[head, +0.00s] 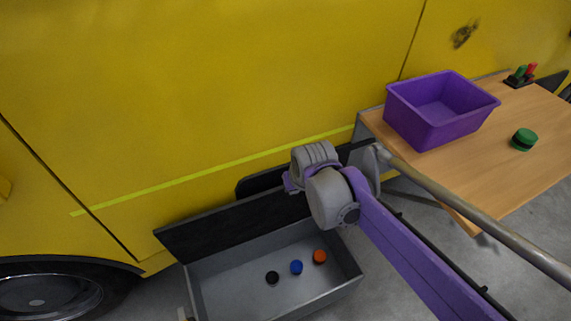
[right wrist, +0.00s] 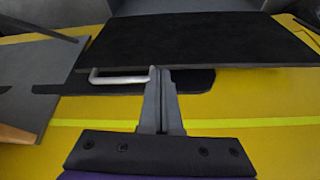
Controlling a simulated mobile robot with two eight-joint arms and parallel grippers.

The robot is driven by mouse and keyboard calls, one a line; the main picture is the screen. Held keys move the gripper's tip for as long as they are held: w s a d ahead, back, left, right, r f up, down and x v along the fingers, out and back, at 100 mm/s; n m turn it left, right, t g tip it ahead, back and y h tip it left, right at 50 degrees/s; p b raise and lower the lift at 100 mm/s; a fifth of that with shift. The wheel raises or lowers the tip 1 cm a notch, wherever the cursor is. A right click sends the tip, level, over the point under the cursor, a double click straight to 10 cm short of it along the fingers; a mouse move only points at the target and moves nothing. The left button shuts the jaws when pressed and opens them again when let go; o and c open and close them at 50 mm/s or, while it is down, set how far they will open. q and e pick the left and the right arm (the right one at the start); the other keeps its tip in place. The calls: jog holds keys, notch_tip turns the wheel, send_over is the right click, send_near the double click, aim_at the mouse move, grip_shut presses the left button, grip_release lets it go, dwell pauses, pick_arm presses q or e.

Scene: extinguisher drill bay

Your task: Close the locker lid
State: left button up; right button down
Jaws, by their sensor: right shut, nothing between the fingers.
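The grey locker (head: 335,290) stands low beside the yellow vehicle. Its dark lid (head: 215,228) is open, tilted up along the back edge. In the right wrist view the lid (right wrist: 205,48) is a large black panel with a pale metal handle (right wrist: 118,78) at its edge. My right gripper (right wrist: 161,73) is shut and empty, its fingertips close beside the handle's right end; I cannot tell whether they touch. In the head view my right wrist is by the lid's right end and hides the fingertips. My left gripper is out of view.
Black (head: 272,277), blue (head: 296,267) and orange (head: 319,256) round objects lie in the locker. A wooden table (head: 500,175) at right holds a purple bin (head: 430,125) and a green round object (head: 524,139). The yellow vehicle side (head: 200,90) stands directly behind the locker.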

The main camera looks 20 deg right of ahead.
jog(key=w+d+r, duration=0.2)
jog(key=w, duration=0.5)
pick_arm(q)
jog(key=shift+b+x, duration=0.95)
jog(key=shift+b, duration=0.05)
pick_arm(e)
jog(key=x, duration=0.9)
jog(key=shift+w+d+f, duration=0.2)
jog(key=shift+d+f, duration=0.05)
jog(key=shift+f, duration=0.1)
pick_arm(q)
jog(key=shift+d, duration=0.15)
pick_arm(e)
jog(key=shift+s, duration=0.1)
